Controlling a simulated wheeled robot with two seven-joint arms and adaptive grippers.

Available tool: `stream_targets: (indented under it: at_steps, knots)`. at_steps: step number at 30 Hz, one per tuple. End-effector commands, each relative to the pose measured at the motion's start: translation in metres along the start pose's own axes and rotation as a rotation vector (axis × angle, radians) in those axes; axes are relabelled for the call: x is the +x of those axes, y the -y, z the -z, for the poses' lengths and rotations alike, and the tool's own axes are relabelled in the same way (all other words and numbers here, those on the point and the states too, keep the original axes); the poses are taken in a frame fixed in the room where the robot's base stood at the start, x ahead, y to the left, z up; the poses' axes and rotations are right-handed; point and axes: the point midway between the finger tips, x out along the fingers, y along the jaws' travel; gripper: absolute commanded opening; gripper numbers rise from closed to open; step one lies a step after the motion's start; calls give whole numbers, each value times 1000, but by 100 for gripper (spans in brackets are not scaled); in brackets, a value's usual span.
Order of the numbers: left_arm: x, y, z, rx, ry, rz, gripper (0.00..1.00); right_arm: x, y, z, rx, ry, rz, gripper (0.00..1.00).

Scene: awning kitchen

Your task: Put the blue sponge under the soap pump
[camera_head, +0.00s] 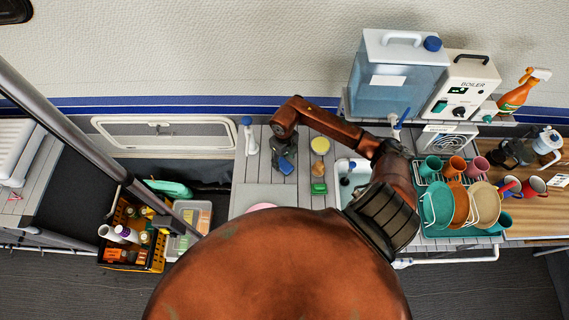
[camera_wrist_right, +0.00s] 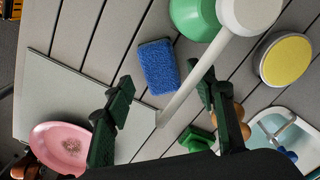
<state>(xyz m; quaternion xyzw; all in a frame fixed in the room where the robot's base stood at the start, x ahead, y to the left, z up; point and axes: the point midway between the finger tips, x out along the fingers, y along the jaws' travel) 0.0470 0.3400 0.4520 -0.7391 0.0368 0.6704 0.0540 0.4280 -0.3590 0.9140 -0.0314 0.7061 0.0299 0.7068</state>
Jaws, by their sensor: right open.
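The blue sponge (camera_wrist_right: 158,67) lies flat on the slatted counter, seen in the right wrist view. A rounded green body (camera_wrist_right: 192,18) with a white head (camera_wrist_right: 250,10) and a long white spout, apparently the soap pump, stands just beyond the sponge, cut by the top edge. Its spout slants down the picture beside the sponge. My right gripper (camera_wrist_right: 165,100) is open and empty, its fingers at either side of the spout's lower end, with the sponge beyond them. In the head view my right gripper (camera_head: 285,162) hangs over the counter. My left gripper is not in view.
A yellow-topped round tin (camera_wrist_right: 285,60), a green block (camera_wrist_right: 197,139) and a sink (camera_wrist_right: 298,140) lie to the right. A pink plate (camera_wrist_right: 68,147) is at lower left, on a pale board (camera_wrist_right: 75,97). A dish rack (camera_head: 465,232) stands farther right.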

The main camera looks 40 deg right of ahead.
Motion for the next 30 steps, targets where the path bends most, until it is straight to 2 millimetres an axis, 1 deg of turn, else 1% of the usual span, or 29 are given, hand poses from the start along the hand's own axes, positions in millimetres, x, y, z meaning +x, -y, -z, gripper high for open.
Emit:
stream_targets:
  at_steps: [1,3,6,9,12,18,30]
  knots:
    - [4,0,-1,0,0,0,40,-11,2,-1,-2,3,5,51]
    - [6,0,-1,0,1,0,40,-26,2,-1,-2,3,5,51]
    - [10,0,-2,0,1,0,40,-46,1,-1,-1,2,4,51]
    - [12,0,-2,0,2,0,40,-62,1,0,-1,1,3,51]
    - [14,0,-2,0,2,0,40,-74,1,0,0,1,2,51]
    - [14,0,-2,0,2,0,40,-83,0,0,1,-2,0,51]
    - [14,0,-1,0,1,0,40,-83,-1,-1,-2,-2,0,51]
